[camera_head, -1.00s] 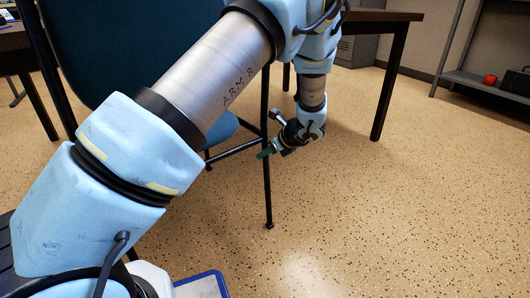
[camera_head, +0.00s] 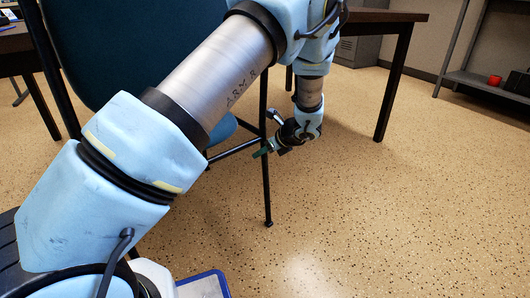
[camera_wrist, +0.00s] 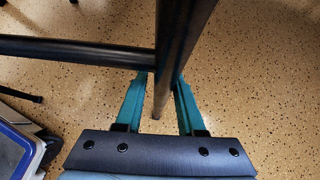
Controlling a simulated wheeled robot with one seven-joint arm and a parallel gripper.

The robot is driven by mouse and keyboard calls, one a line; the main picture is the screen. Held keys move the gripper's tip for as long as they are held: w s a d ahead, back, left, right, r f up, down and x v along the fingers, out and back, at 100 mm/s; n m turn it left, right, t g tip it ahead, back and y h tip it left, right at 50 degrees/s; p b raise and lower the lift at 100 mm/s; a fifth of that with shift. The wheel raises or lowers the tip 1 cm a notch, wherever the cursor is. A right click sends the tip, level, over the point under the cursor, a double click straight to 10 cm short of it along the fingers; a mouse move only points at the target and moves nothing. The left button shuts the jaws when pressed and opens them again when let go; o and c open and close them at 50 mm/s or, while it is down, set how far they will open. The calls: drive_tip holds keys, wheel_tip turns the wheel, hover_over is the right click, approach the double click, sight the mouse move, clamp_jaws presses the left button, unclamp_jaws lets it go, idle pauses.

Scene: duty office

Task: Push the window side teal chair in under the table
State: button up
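The teal chair (camera_head: 130,45) stands close in front at the left of the head view, with a dark frame and its back towards me. My arm hides much of its seat and back. My gripper (camera_head: 262,150) is low beside its right leg. In the wrist view, the two teal fingers of my gripper (camera_wrist: 160,88) are spread apart, one on each side of the dark chair leg (camera_wrist: 180,35). I cannot tell whether either finger touches it. The brown-topped table (camera_head: 385,16) is beyond the chair; the chair and my arm hide part of it.
The table's near right leg (camera_head: 394,85) stands on open speckled floor. A grey shelf (camera_head: 480,80) with a red item (camera_head: 494,80) is at the far right. A blue-edged object (camera_head: 215,283) lies low at the front. The floor at right is clear.

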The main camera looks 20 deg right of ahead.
drive_tip(key=o, duration=0.4)
drive_tip(key=shift+s+d, duration=0.1)
drive_tip(key=shift+d, duration=0.1)
drive_tip(key=shift+c, duration=0.2)
drive_tip(key=p+v, duration=0.4)
drive_tip(key=v, duration=0.6)
drive_tip(key=shift+s+r, duration=0.2)
drive_tip(key=shift+s, duration=0.1)
